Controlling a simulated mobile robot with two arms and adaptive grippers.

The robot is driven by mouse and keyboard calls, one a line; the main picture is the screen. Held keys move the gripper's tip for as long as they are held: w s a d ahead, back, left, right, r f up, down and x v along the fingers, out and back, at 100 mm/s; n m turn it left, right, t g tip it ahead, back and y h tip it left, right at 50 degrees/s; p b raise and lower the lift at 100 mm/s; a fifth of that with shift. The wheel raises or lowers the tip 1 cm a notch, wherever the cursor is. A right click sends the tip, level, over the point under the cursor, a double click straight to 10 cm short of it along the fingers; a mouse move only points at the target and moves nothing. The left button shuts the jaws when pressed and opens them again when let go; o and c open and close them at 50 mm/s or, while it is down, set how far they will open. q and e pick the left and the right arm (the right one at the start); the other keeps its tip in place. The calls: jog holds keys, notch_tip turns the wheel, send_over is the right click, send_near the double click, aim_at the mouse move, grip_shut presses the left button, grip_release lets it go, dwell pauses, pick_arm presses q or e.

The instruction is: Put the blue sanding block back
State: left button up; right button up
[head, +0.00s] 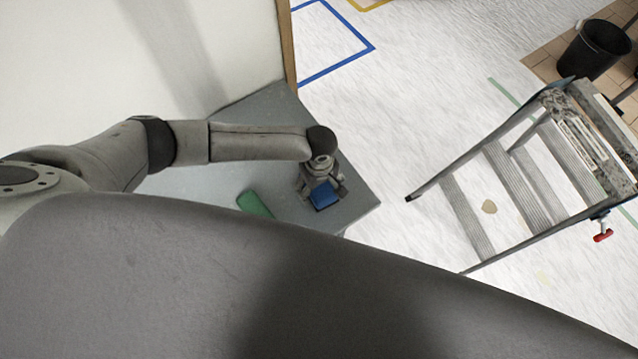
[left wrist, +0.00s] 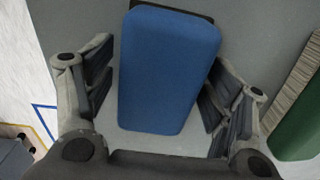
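The blue sanding block (head: 323,195) is at the right part of a grey tabletop, under my left gripper (head: 322,188). In the left wrist view the blue block (left wrist: 168,70) fills the middle, with a dark edge showing behind its far end. The fingers of my left gripper (left wrist: 160,85) stand open on either side of it. A narrow gap shows on the left; the right finger is very close to the block, and I cannot tell whether it touches. My right gripper is not in view.
A green object (head: 255,204) lies on the grey table (head: 345,212), left of the block; a bristle-like strip shows beside it in the wrist view. A stepladder (head: 520,185) stands right, with a black bucket (head: 594,48) beyond. My own body hides the near table.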

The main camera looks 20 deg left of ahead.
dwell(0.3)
pick_arm(q)
jog(key=shift+f, duration=0.1)
jog(key=r+b, duration=0.1)
jog(key=r, duration=0.5)
jog(key=a+r+b, duration=0.1)
jog(key=r, duration=0.2)
jog(key=shift+r+b, duration=0.35)
jog(key=shift+r, duration=0.7)
